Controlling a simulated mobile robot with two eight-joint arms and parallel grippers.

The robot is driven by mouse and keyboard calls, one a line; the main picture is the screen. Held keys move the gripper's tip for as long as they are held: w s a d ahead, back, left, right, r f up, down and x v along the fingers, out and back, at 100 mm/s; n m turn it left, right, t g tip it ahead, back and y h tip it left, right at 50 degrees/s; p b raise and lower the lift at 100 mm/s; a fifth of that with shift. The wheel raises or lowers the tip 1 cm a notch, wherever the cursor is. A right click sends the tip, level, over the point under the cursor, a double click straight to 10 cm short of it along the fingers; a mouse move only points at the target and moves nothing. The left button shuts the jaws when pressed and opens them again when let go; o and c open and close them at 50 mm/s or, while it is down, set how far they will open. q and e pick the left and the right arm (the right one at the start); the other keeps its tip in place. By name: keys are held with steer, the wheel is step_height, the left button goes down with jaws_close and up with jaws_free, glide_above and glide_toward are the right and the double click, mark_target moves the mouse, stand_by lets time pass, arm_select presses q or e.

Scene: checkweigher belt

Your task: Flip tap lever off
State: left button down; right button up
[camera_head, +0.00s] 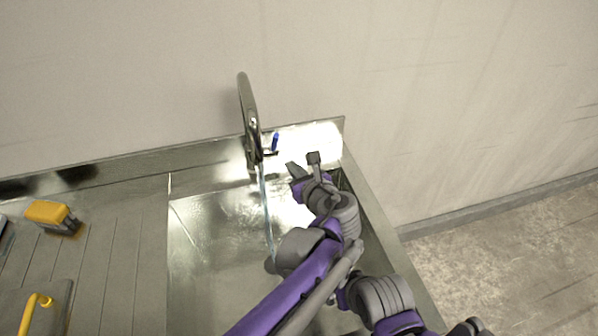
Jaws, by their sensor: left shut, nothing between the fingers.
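The tap (249,108) is a tall, curved metal spout at the back of the steel sink. A short lever with a blue handle (275,141) sticks up at the right of its base. A thin stream of water (265,200) falls from the tap into the basin. My left gripper (304,164) is to the right of the lever and a little nearer to me, apart from it in the picture. It is shut with nothing held. My right gripper is not in view.
The sink basin (205,220) lies under my arm, with a raised steel rim (344,140) at the back. A yellow and grey block (51,215) and a yellow-handled item (36,302) lie on the left drainboard. A plain wall stands behind.

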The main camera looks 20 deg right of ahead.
mark_target(276, 144)
arm_select(q)
steer(key=shift+w+a+r+p, duration=0.1)
steer(key=shift+w+a, duration=0.1)
steer(key=shift+w, duration=1)
steer(key=shift+w+a+r+p, duration=0.1)
steer(key=shift+w+a, duration=0.15)
steer(key=shift+w, duration=0.9)
steer(key=shift+w+a+p, duration=0.1)
steer(key=shift+w+a, duration=0.1)
steer(key=shift+w, duration=1)
